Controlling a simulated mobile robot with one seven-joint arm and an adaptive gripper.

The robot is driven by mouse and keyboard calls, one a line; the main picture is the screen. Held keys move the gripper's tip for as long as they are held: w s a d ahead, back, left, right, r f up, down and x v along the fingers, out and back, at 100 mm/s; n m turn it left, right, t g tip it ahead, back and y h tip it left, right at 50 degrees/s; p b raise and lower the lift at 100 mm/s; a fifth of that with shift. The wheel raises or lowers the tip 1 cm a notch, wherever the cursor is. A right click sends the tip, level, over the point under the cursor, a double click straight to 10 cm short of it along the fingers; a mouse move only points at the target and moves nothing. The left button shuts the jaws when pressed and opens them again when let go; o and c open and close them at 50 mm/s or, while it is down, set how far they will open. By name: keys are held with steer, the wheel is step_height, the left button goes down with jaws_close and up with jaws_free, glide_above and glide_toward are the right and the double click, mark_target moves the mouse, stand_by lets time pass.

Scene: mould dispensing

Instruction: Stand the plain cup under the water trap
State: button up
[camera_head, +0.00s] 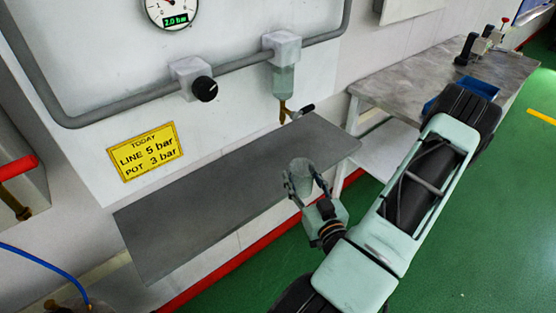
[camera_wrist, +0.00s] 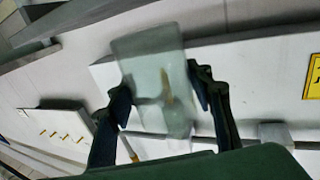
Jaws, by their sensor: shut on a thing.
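The plain cup (camera_head: 301,169) is pale and see-through, and my gripper (camera_head: 305,184) is shut on it. In the head view they are in front of the grey shelf's right part, below and slightly right of the water trap (camera_head: 283,82). The trap is a clear bowl under a white block, with a brass drain (camera_head: 284,112) and a dark lever. In the wrist view the cup (camera_wrist: 151,65) is tilted between the two dark fingers (camera_wrist: 163,92). A brass-coloured piece shows through it. I cannot tell whether the cup touches the shelf.
The grey shelf (camera_head: 205,210) is bare to the left. A black knob (camera_head: 205,88) on the pipe and a gauge (camera_head: 171,12) are on the wall panel, with a yellow sign (camera_head: 147,151). A grey bench (camera_head: 425,80) with a blue tray (camera_head: 483,86) stands at right.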

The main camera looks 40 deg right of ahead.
mark_target(300, 170)
steer(key=shift+s+d+h, duration=0.2)
steer(key=shift+d+h, duration=0.1)
steer(key=b+x, duration=0.5)
steer(key=shift+w+d+f, duration=0.1)
steer(key=shift+f, duration=0.25)
steer(key=b+x, duration=0.2)
steer(key=b, duration=0.2)
steer(key=shift+w+b, duration=0.1)
steer(key=shift+b, duration=0.3)
steer(key=p+x, duration=0.1)
steer(key=x, duration=0.9)
steer(key=shift+d+r, duration=0.1)
steer(key=shift+r, duration=0.05)
steer(key=shift+w+f, duration=0.1)
steer(key=shift+f, duration=1.65)
steer(key=shift+f+b, duration=0.15)
steer(key=shift+b, duration=0.25)
steer(key=o, duration=1.1)
steer(key=shift+c, duration=0.2)
